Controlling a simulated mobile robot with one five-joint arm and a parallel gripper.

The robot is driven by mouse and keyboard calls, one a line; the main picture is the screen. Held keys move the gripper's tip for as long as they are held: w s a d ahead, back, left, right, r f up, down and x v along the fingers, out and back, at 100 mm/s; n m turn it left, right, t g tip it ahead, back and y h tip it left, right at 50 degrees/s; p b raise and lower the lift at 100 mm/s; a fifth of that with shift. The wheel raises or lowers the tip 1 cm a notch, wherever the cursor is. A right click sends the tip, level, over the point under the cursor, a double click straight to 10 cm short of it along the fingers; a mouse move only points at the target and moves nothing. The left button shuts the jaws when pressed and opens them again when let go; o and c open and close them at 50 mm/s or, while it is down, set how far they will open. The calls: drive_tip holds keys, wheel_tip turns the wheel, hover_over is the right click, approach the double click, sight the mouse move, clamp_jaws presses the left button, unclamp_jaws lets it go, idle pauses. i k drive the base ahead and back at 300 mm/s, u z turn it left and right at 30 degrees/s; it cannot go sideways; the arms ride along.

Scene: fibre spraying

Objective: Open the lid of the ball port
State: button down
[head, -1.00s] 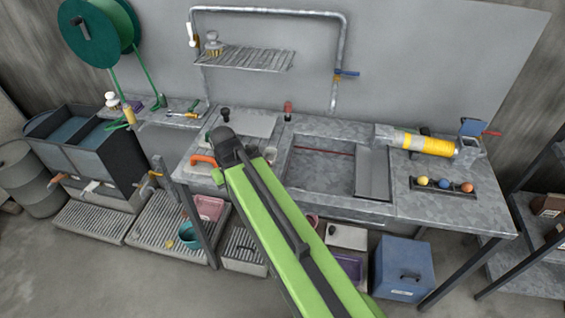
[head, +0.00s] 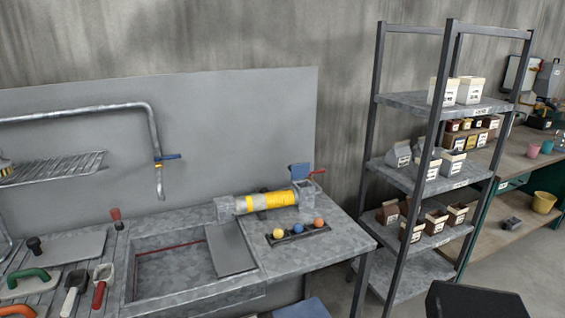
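I cannot tell whether the lid is shut. Several coloured balls, one of them orange (head: 319,222), sit in a dark rack (head: 298,234) in front of the pipe. My gripper is not in view.
A sunken basin (head: 180,262) with a grey board (head: 230,248) lies left of the pipe. Scoops and handled tools, one red (head: 101,285), lie at the bench's left. A shelf rack (head: 411,179) with small boxes stands close to the right.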

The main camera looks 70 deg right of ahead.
sight(298, 171)
drive_tip(key=u, duration=0.25)
drive_tip(key=k, duration=1.75)
drive_tip(key=z, duration=0.65)
drive_tip(key=i, duration=0.95)
